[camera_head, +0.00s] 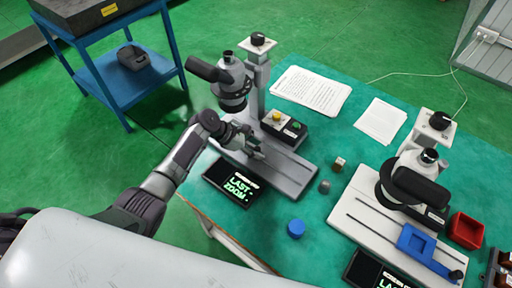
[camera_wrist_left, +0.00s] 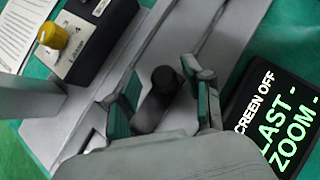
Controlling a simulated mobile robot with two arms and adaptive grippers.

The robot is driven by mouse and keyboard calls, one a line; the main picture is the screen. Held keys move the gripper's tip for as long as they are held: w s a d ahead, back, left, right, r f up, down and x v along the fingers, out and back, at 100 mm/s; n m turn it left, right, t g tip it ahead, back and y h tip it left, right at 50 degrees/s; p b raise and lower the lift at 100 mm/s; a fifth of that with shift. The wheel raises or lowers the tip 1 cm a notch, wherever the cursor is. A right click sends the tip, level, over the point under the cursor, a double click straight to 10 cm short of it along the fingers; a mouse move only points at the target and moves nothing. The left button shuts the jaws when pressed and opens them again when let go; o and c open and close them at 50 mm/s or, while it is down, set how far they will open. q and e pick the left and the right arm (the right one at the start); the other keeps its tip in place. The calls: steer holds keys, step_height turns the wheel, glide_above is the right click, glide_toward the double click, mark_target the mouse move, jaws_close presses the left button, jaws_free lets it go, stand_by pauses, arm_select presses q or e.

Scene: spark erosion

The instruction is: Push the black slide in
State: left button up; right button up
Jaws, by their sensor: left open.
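A grey stand with a microscope-like head (camera_head: 233,85) stands on the left of the green table. A dark piece with a round black end (camera_wrist_left: 165,80), seemingly the black slide, lies over its grey base plate (camera_head: 286,172). My left gripper (camera_head: 252,146) is just above this base; in the left wrist view (camera_wrist_left: 163,78) its fingers are apart, one on each side of the dark piece. I cannot tell whether they touch it. In the head view the slide is largely hidden by the gripper. My right gripper is not in view.
A second stand with a blue slide (camera_head: 416,241) is at the right.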

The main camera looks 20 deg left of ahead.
arm_select(q)
steer(key=shift+s+r, duration=0.1)
steer(key=shift+r, duration=0.05)
steer(key=v, duration=1.1)
steer(key=shift+a+r, duration=0.2)
steer(key=shift+a, duration=0.15)
